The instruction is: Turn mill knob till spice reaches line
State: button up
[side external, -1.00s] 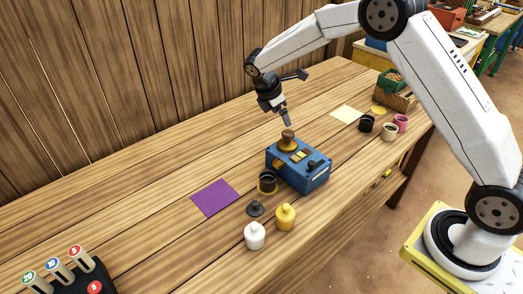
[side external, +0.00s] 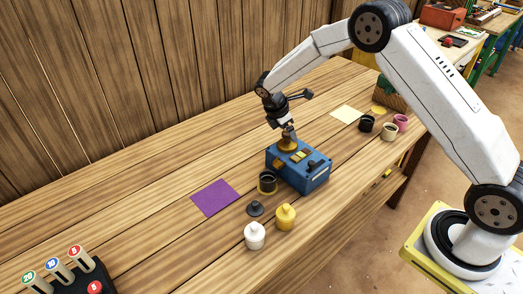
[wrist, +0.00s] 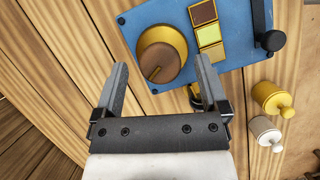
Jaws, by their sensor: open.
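The blue mill box (side external: 305,175) stands on the wooden table.
A purple mat (side external: 215,198) lies left of the mill. The table's left is largely clear.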

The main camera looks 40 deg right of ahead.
jog(key=shift+d+f, duration=0.15)
jog(key=shift+f, duration=0.2)
jog(key=shift+c, duration=0.2)
grip_shut()
jog(key=shift+m, duration=0.4)
jog(key=m+g, duration=0.1)
jog(key=m, duration=0.1)
jog(key=m+g+y, duration=0.1)
jog(key=m, duration=0.2)
jog(key=shift+d, duration=0.1)
jog(key=m+y, duration=0.1)
jog(key=m, duration=0.2)
jog(key=m+g+y, duration=0.1)
jog(key=m, duration=0.2)
jog(key=shift+w, duration=0.1)
